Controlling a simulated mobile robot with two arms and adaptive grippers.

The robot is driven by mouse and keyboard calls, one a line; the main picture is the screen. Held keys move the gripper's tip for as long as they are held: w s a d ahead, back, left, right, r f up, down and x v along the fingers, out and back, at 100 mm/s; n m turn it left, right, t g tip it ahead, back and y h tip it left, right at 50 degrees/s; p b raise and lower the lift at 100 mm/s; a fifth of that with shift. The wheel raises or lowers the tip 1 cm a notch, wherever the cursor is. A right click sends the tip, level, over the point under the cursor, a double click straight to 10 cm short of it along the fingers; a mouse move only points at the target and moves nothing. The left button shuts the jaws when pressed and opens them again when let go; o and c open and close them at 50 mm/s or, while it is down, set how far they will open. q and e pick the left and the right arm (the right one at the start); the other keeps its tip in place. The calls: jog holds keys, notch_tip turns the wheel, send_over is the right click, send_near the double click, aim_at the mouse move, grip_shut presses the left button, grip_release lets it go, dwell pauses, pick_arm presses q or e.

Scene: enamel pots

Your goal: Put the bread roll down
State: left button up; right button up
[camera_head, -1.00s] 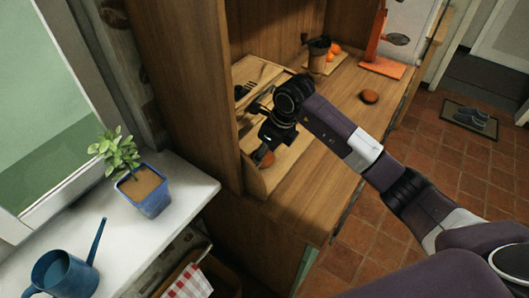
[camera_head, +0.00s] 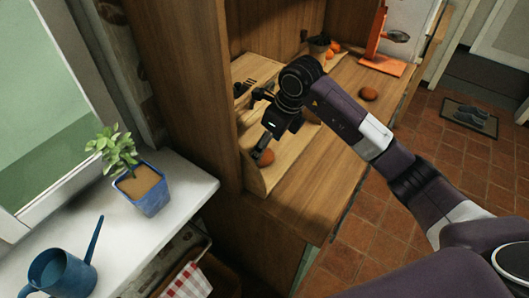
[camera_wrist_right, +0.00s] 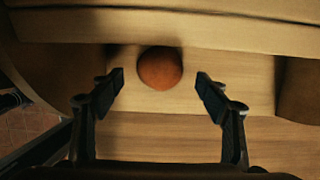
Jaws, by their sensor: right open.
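A brown bread roll (camera_head: 266,157) rests on a pale wooden surface at the near left end of the cabinet counter. In the right wrist view the roll (camera_wrist_right: 160,69) sits between and just beyond my right gripper's two fingertips (camera_wrist_right: 160,88). The fingers are wide apart, with a clear gap on each side of the roll. In the head view my right gripper (camera_head: 259,147) reaches down close to the roll and partly covers it. My left gripper is in neither view.
A second brown roll (camera_head: 368,94) lies on the counter to the right. A dark cup (camera_head: 319,46), oranges (camera_head: 334,46) and an orange stand (camera_head: 382,65) are farther back. A potted plant (camera_head: 143,190) and blue watering can (camera_head: 62,274) stand on the white worktop at left.

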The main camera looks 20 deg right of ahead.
jog(key=b+v, duration=0.1)
jog(key=v, duration=0.7)
jog(key=shift+f, duration=0.1)
